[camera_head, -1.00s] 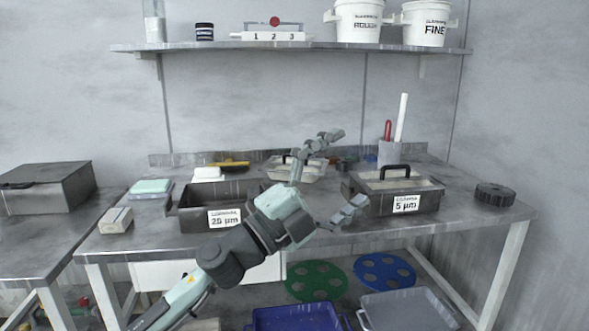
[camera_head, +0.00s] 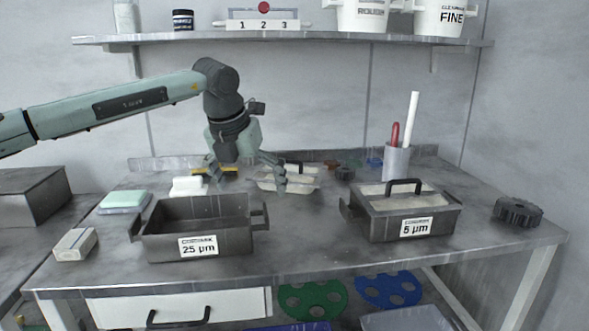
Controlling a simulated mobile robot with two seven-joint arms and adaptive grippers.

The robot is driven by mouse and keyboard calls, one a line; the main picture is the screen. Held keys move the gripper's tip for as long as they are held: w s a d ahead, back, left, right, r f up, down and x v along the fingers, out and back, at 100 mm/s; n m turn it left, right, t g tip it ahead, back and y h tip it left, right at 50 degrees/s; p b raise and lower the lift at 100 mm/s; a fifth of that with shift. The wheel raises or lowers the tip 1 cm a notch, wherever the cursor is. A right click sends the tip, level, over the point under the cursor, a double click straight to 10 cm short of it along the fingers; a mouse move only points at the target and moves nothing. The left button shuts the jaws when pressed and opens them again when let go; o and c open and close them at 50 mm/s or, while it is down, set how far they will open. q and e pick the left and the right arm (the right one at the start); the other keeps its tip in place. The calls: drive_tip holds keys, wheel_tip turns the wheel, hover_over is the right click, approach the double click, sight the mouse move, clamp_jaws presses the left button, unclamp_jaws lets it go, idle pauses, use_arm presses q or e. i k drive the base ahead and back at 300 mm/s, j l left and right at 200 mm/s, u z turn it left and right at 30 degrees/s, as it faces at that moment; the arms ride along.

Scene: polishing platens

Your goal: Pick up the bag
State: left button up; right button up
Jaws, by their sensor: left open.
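My left gripper (camera_head: 243,178) hangs fingers-down over the back of the steel bench, its arm coming in from the left. Its fingers are spread wide and it holds nothing that I can see. My right gripper is out of view.
A 25 µm bin (camera_head: 155,246) stands in front of the gripper, and a 5 µm bin (camera_head: 371,229) with a handled lid stands right. A white block (camera_head: 187,187) and yellow item (camera_head: 229,171) lie near the left finger. A cup (camera_head: 396,163) holds upright tools. A shelf (camera_head: 290,37) runs above.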

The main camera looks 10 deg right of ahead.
sight(303, 179)
drive_tip(key=i+l, duration=0.3)
drive_tip(key=i, duration=0.15)
drive_tip(key=i+l, duration=0.3)
drive_tip(key=i, duration=0.2)
